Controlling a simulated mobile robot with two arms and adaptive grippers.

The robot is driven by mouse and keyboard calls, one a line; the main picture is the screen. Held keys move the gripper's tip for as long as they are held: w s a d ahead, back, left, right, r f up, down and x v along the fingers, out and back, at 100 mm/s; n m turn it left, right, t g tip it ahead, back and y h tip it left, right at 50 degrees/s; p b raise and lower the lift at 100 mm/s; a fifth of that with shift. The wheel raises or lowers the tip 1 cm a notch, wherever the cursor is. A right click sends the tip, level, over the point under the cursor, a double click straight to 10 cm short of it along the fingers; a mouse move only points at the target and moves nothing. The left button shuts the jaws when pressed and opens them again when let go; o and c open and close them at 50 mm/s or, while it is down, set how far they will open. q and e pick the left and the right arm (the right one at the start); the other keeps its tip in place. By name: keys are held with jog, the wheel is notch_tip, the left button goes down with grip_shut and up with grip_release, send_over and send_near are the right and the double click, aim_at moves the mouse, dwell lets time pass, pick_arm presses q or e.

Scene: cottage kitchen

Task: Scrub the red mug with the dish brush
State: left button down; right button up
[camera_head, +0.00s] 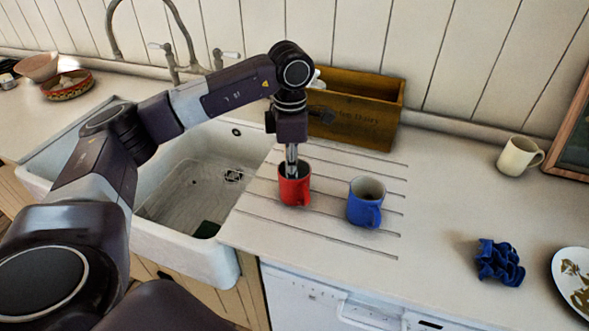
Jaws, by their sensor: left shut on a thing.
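The red mug (295,190) stands upright on the grooved drainboard, right of the sink. My left gripper (292,164) points straight down at the mug's mouth. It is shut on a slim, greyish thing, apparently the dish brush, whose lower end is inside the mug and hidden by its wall. The brush's head cannot be made out, and no other brush shows clearly. My right gripper is not in view.
A blue mug (366,206) stands close on the right. A wooden box (365,122) is behind. The white sink (160,212) is left. A cream mug (517,157), blue cloth (499,262) and plate (573,262) lie right. The counter between is clear.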

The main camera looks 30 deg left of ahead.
pick_arm(q)
jog(key=shift+d+f, duration=0.15)
jog(key=shift+d, duration=0.3)
jog(key=shift+w+a, duration=0.1)
jog(key=shift+w, duration=0.05)
jog(key=shift+w+r, duration=0.2)
jog(key=shift+r, duration=0.3)
notch_tip(320, 180, up, 11)
jog(key=p, duration=0.7)
jog(key=shift+a+f, duration=0.1)
jog(key=shift+f, duration=0.1)
